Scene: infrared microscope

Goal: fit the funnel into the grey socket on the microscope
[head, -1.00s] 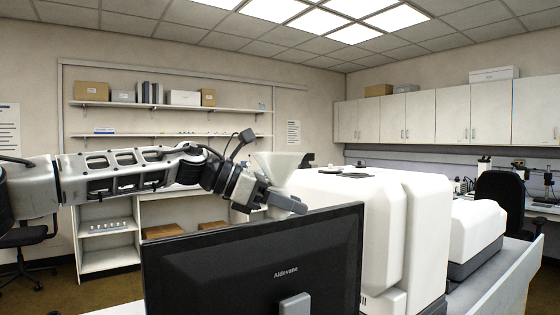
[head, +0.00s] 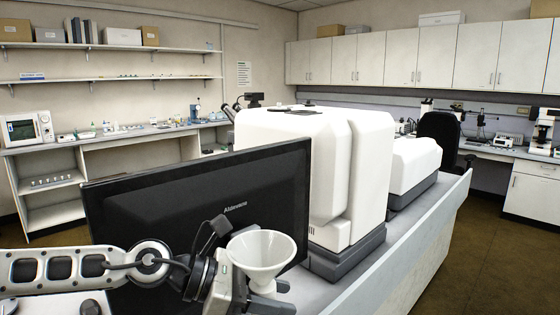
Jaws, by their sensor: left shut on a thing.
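A pale cream funnel (head: 262,254) is upright, wide mouth up, in the head view at the bottom centre. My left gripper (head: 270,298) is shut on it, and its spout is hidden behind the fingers. It is in front of the lower right part of the black monitor, apart from the microscope. The white microscope (head: 278,140) stands behind the monitor. A dark flat piece (head: 296,110) lies on its top; I cannot tell whether this is the grey socket. My right gripper is out of view.
The black monitor (head: 200,195) stands between the funnel and part of the microscope. A lower white unit (head: 415,160) stands to the microscope's right on the same bench (head: 405,255). The bench front at right is clear. A black chair (head: 438,135) is behind.

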